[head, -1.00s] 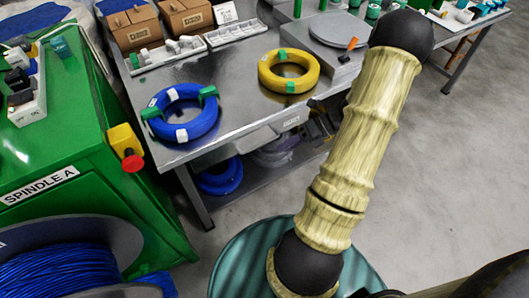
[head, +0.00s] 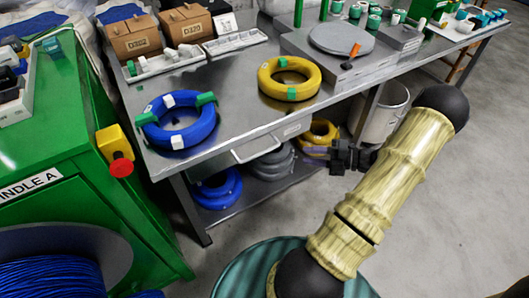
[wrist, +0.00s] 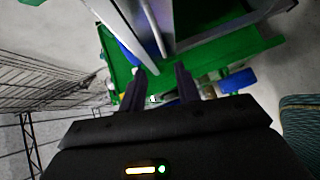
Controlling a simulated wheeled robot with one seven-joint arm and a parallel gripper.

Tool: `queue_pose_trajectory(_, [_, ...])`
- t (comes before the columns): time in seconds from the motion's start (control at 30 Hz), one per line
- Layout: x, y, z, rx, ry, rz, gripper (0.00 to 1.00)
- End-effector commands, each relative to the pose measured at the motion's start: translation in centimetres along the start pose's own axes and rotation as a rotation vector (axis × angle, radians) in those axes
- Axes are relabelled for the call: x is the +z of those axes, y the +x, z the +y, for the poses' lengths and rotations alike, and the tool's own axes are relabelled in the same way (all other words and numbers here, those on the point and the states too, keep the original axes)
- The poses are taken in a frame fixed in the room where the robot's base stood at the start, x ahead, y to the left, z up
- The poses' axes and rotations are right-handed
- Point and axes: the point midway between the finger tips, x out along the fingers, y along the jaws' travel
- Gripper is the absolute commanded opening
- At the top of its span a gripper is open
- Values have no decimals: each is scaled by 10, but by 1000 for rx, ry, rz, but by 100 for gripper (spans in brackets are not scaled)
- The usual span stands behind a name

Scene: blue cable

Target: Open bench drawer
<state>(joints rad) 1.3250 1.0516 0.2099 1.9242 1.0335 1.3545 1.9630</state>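The bench drawer (head: 226,160) is under the front edge of the metal bench (head: 225,108). The drawer cannot be made out for certain in the wrist view.
Blue (head: 152,131) and yellow (head: 310,76) cable coils lie on the bench. More coils sit on the lower shelf. A green cabinet (head: 75,135) with a red button stands at left. A pale bin (head: 388,112) stands under the bench.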

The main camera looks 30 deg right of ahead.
Motion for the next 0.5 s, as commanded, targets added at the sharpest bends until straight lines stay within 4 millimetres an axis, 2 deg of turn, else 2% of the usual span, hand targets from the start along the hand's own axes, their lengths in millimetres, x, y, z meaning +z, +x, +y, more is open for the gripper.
queue_pose_trajectory(0.5, [-1, 92, -3, 0, 0, 5, 32])
